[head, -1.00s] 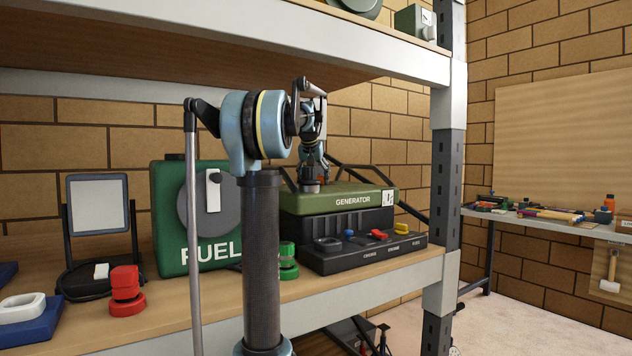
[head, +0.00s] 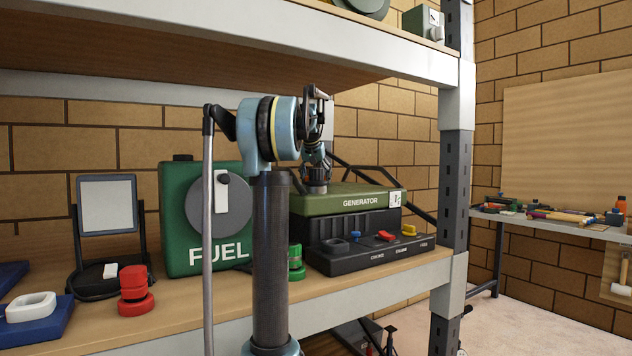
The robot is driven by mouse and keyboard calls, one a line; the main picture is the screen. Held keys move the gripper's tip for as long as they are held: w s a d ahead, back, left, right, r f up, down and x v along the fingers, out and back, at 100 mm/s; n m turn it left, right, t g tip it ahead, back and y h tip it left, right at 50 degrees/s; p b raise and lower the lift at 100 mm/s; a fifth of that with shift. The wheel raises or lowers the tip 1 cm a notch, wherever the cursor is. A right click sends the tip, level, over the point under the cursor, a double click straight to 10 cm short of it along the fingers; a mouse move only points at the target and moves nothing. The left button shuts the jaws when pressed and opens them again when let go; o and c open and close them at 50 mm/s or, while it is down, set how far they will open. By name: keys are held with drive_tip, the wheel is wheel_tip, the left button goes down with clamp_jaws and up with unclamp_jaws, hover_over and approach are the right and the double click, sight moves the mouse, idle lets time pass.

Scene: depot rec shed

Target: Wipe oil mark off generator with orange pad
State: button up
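The generator (head: 345,228) stands on the shelf, with a green top marked GENERATOR and a dark body. My gripper (head: 317,188) is small in view, pointing down at the left part of the generator's green top. My own arm partly covers that area. I cannot see the orange pad, and I cannot tell whether my gripper's fingers hold anything. No oil mark can be made out on the generator's visible faces.
A green fuel can (head: 183,232) stands left of my arm. Red round pieces (head: 136,291), green round pieces (head: 296,262) and a framed panel (head: 107,205) share the shelf (head: 190,318). An upper shelf (head: 300,38) lies above my arm. A grey post (head: 456,180) stands at the right.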

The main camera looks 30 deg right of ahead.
drive_tip(key=shift+r, duration=3)
drive_tip(key=shift+r, duration=1.5)
drive_tip(key=s+d+f, duration=0.2)
drive_tip(key=s+d, duration=0.3)
drive_tip(key=s, duration=0.5)
drive_tip(key=shift+f, duration=2.65)
drive_tip(key=shift+d+f, duration=0.1)
drive_tip(key=shift+f, duration=0.9)
